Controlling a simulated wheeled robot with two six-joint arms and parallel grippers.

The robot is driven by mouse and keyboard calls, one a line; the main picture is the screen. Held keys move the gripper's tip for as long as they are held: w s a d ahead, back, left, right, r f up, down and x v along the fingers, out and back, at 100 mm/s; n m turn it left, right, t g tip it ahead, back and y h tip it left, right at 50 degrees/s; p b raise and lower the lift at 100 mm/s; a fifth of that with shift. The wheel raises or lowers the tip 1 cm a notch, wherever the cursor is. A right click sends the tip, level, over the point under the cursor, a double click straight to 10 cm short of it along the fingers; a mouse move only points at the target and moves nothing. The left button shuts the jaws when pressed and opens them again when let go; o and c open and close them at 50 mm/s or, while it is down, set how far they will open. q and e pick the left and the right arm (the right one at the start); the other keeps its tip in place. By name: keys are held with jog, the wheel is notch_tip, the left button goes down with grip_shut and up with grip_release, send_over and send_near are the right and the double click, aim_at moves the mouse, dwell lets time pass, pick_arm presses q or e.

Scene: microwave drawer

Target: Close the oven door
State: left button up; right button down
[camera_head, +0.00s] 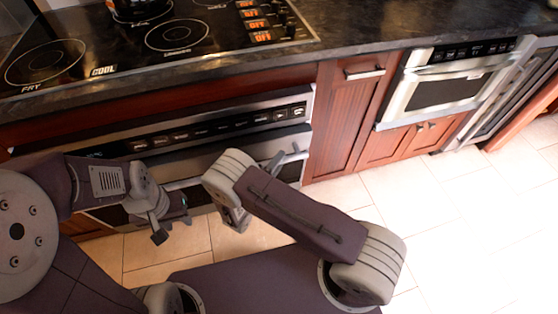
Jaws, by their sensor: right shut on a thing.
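The oven is built in under the cooktop, with a black control strip (200,130) along its top. Its silver oven door (215,153) is below the strip, partly hidden behind my arms. I cannot tell exactly how far the door stands open. My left gripper (172,228) is in front of the door's lower left part, its two fingers apart and empty. My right gripper (238,218) points down in front of the door's middle. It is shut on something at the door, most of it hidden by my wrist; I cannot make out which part.
The black cooktop (178,35) and dark counter (345,30) are above the oven. To the right are red-brown cabinets (340,120), a built-in microwave (445,88) and a glass-fronted unit (510,95). The tiled floor (450,210) is clear on the right.

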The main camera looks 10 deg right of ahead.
aim_at(279, 146)
dwell(0.9)
jog(key=w, duration=0.3)
jog(key=shift+w+r, duration=0.1)
jog(key=shift+r, duration=0.2)
jog(key=shift+w+a+r, duration=0.1)
jog(key=shift+w+r, duration=0.15)
jog(key=shift+w, duration=0.05)
jog(key=c, duration=1.3)
grip_release()
jog(key=shift+w, duration=0.1)
jog(key=shift+o, duration=0.2)
